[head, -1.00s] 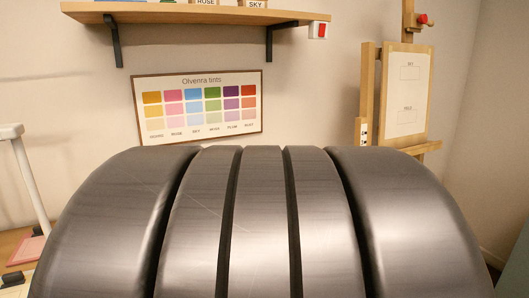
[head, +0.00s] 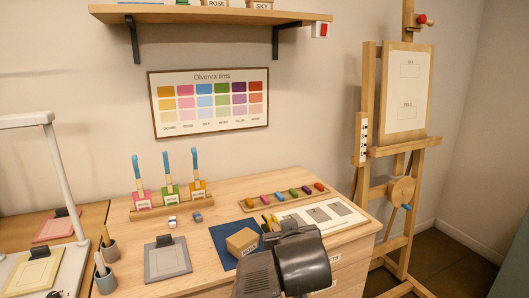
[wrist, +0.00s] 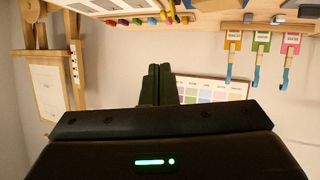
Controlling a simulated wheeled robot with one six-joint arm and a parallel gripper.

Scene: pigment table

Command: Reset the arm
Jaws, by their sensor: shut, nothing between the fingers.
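My gripper (wrist: 156,84) shows in the wrist view, its two dark fingers side by side and shut with nothing between them. The wrist view is upside down, with the table along the top and the wall behind the fingers. In the head view a dark part of my arm (head: 303,262) rises at the bottom middle, in front of the wooden table (head: 205,235). The gripper's fingers cannot be made out there.
A small labelled wooden block (head: 242,241) sits on a blue mat (head: 222,243), close left of my arm. A grey board (head: 168,262), a brush rack (head: 172,210) and a pigment tray (head: 262,205) stand on the table. An easel (head: 392,165) stands right; a shelf (head: 200,14) hangs above.

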